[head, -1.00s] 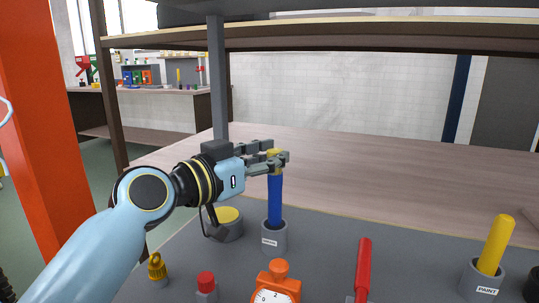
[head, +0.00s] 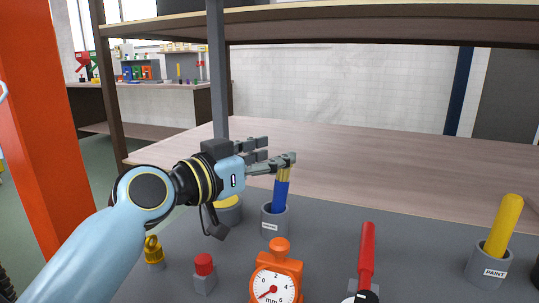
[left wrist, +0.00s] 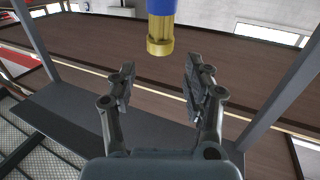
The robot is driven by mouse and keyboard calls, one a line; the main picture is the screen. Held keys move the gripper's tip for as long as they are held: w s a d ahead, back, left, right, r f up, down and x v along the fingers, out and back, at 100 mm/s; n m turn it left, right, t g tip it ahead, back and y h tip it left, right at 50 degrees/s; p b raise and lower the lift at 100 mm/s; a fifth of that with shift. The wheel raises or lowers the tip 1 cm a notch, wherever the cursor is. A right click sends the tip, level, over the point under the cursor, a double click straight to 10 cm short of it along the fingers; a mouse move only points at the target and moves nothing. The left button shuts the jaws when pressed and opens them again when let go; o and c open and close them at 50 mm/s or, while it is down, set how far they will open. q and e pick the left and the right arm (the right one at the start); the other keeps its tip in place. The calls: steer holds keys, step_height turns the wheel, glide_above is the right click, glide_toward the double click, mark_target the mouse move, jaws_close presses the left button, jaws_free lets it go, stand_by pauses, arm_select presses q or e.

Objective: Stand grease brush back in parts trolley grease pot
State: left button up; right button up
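The grease brush (head: 281,193), blue with a yellow end, stands yellow end up in a grey labelled pot (head: 275,220), leaning slightly right; its lower part is hidden inside. The label is too small to read. My left gripper (head: 279,156) is at the brush's top, partly overlapping its yellow end. In the left wrist view my left gripper (left wrist: 158,88) is open with nothing between its fingers, and the brush's yellow end (left wrist: 160,38) shows beyond the fingertips. My right gripper is not in view.
A pot marked PAINT (head: 489,265) holds a yellow handle at right. An orange dial gauge (head: 277,278), a red-handled tool (head: 366,255), a red-topped piece (head: 204,270) and a yellow piece (head: 153,252) stand in front. A wooden shelf (head: 400,180) lies behind, bare.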

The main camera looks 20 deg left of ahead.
arm_select(q)
steer(key=v, duration=1.2)
steer(key=shift+f, duration=0.15)
stand_by(0.7)
